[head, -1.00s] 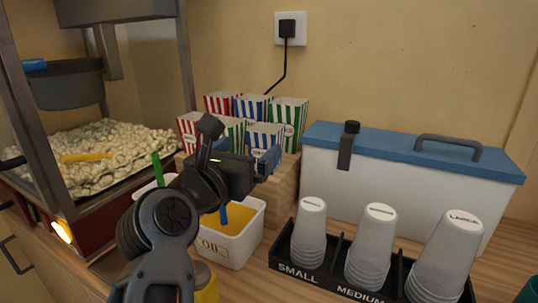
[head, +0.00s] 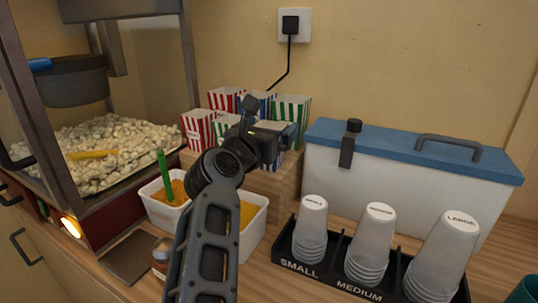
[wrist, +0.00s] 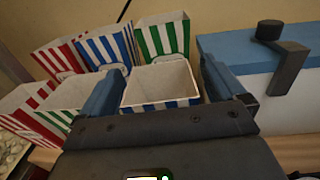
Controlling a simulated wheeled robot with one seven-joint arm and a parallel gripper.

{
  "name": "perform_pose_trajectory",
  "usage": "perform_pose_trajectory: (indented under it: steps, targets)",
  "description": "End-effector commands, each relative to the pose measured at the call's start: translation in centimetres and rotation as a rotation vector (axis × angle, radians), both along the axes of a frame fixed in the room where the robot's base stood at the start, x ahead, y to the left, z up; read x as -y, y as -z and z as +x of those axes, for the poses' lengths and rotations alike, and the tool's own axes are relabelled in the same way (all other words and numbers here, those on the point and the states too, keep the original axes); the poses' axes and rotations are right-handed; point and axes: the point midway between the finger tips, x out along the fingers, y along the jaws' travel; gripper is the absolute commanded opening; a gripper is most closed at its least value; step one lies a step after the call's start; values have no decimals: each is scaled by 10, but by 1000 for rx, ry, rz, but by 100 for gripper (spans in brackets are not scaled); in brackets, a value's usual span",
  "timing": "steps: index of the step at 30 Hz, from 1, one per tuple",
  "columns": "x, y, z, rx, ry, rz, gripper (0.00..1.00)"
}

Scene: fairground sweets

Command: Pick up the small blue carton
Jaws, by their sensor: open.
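The small blue-and-white striped carton (wrist: 160,86) stands upright and open-topped in the front row, looking empty. In the wrist view it lies between the two blue fingers of my gripper (wrist: 163,76). The fingers are spread, one on either side of it; I cannot tell whether either touches it. In the head view my gripper (head: 285,134) is over the front right of the carton group and hides most of this carton. A taller blue striped carton (wrist: 105,49) stands behind it.
Red cartons (head: 199,127) and a tall green carton (head: 292,108) stand close by on the wooden step (head: 282,187). A white cooler box (head: 390,190) is just right. Cup stacks (head: 312,225), sauce tubs (head: 252,225) and a popcorn machine (head: 100,222) surround the arm.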

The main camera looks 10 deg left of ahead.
Motion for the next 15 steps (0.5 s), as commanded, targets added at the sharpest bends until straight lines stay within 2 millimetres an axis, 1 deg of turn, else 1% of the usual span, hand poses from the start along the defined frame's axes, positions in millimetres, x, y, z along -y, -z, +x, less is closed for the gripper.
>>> perform_pose_trajectory:
  steps: [4,15]
  targets:
    - [0,0,0,0,0,0,96]
    - [0,0,-1,0,0,-1,61]
